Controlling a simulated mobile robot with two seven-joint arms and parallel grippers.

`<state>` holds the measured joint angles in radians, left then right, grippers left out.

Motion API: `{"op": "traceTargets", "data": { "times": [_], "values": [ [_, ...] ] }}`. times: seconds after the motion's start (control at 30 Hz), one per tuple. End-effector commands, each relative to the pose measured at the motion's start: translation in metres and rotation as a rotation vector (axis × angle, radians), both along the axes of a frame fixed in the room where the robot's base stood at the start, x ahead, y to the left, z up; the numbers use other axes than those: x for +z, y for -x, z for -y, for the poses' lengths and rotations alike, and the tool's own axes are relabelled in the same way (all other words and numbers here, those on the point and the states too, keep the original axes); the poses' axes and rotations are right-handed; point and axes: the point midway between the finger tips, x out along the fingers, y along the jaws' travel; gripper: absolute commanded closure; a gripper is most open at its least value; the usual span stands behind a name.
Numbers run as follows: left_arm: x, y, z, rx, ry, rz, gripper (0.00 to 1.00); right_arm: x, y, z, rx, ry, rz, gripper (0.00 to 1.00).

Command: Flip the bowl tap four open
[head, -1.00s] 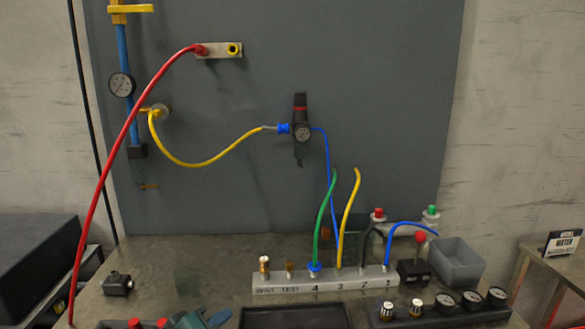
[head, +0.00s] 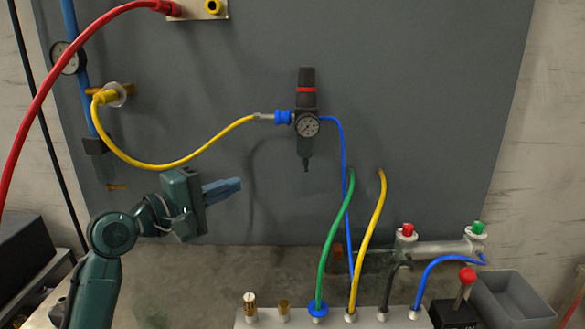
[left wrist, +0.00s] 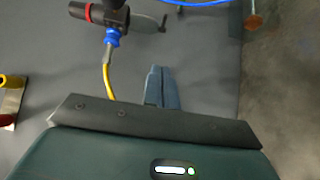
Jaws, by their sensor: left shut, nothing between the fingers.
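My left gripper (head: 236,185) is shut and empty. Its blue-grey fingers point right, in front of the grey panel, left of the filter-regulator. The fingers also show pressed together in the left wrist view (left wrist: 161,74). The filter-regulator (head: 306,118) has a dark body, a red band, a gauge and a dark bowl (head: 305,146) with a small tip below. It also shows in the left wrist view (left wrist: 95,14), apart from the fingers. A small orange-brown part (head: 337,253) sits low behind the hoses. I cannot tell which part is bowl tap four. My right gripper is not in view.
A yellow hose (head: 190,161) runs to the regulator's left side. Green (head: 334,240) and yellow (head: 370,235) hoses rise from the manifold (head: 365,317). A red-knobbed lever (head: 467,276) and a grey bin (head: 507,298) stand right. The panel between gripper and regulator is open.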

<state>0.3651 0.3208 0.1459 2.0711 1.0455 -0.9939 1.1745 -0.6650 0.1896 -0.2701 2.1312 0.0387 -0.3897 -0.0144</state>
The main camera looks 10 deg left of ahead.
Motion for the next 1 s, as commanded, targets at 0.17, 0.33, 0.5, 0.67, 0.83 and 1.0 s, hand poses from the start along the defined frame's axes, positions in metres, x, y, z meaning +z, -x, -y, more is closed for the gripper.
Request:
{"op": "traceTargets", "data": {
  "times": [0.17, 0.33, 0.5, 0.67, 0.83, 1.0],
  "values": [
    [0.0, 0.0, 0.0, 0.0, -0.001, 0.001, 1.0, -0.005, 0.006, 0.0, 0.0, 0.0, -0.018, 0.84],
    [0.0, -0.003, 0.002, 0.0, -0.001, 0.001, 1.0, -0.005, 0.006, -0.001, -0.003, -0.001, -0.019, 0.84],
    [0.001, -0.022, 0.015, -0.002, 0.0, 0.0, 1.0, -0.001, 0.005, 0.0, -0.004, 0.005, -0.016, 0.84],
    [0.002, -0.051, 0.034, -0.002, 0.001, 0.0, 1.0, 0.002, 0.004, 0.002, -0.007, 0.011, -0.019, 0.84],
    [0.002, -0.081, 0.054, -0.001, 0.001, 0.0, 1.0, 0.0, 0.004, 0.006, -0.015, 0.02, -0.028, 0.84],
    [0.001, -0.088, 0.079, -0.002, -0.001, 0.001, 1.0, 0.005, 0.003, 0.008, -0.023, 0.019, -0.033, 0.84]
  ]
}}
